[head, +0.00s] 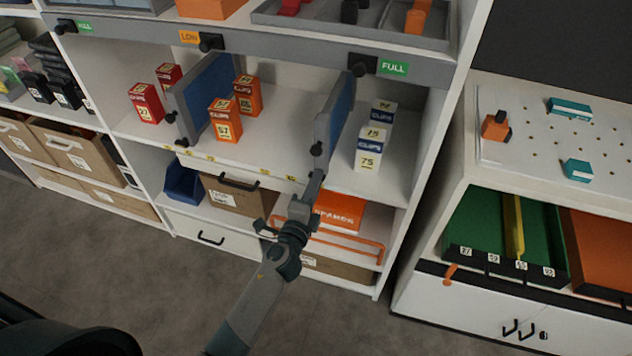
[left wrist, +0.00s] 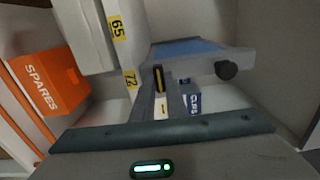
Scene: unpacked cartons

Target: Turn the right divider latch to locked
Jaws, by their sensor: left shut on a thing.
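The right divider (head: 334,112) is a grey-framed blue panel standing on the middle shelf. It also shows in the left wrist view (left wrist: 200,58). A black knob (head: 358,68) is at its upper front end. The dark right divider latch (head: 317,149) is at its lower front, mostly covered by my fingertips. My left gripper (head: 315,180) reaches up to it from below. In the left wrist view, the fingers are shut on the latch (left wrist: 159,78), which shows a yellow mark. Its exact angle is hard to tell. My right gripper is in neither view.
White-and-blue clips boxes (head: 370,148) stand just right of the divider. Orange boxes (head: 225,120) and the left divider (head: 200,98) stand to the left. Below are an orange spares box (head: 340,210) and an orange rail (head: 345,247). Open floor lies in front.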

